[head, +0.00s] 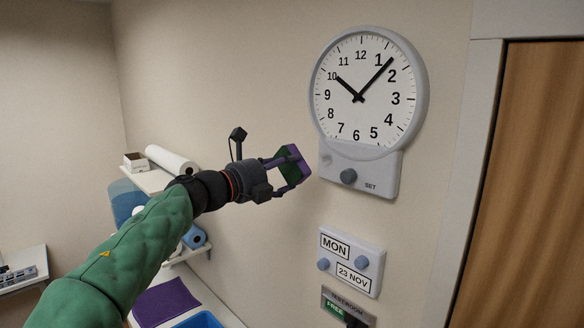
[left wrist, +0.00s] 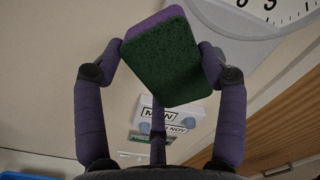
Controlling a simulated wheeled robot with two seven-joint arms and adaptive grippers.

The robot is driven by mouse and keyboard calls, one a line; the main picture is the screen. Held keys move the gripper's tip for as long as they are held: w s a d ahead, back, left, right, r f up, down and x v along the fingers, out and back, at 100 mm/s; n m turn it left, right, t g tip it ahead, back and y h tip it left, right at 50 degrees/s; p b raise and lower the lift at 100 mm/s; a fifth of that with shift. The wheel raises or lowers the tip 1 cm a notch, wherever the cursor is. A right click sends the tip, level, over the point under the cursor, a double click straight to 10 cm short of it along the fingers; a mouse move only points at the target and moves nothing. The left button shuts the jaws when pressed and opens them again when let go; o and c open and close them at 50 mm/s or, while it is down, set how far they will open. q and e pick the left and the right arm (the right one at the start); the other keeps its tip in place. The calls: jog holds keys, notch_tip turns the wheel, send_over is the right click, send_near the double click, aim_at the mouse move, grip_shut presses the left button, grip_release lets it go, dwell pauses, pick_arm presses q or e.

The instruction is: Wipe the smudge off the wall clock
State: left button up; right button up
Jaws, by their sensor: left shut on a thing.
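The round white wall clock (head: 361,90) with a grey rim hangs on the wall, with a grey panel (head: 375,168) below its dial bearing a dark knob and the word SET. A faint darker patch shows at the panel's left side, but I cannot tell whether it is the smudge; the dial looks clean. My left gripper (head: 285,170) is shut on a green and purple sponge (head: 292,164), left of the panel and apparently apart from it. In the left wrist view the sponge (left wrist: 165,65) sits between both fingers, green side facing the camera. My right gripper is not in view.
A calendar box (head: 352,260) with two knobs and a room sign (head: 346,308) are on the wall below the clock. A wooden door (head: 525,190) with a pale frame stands right. A shelf (head: 150,180) with a paper roll (head: 172,160) is at left.

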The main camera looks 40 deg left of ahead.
aim_at(319, 161)
pick_arm(q)
jog(key=w, duration=0.3)
jog(key=shift+w+d+f+p, duration=0.15)
jog(key=shift+w+d+p, duration=0.05)
jog(key=shift+p, duration=0.15)
jog(key=shift+w, duration=0.95)
jog(key=shift+w+d+p, duration=0.1)
jog(key=shift+w+p, duration=0.2)
jog(key=shift+w, duration=0.3)
jog(key=shift+w+d+p, duration=0.1)
jog(key=shift+w+p, duration=0.3)
jog(key=shift+w, duration=0.55)
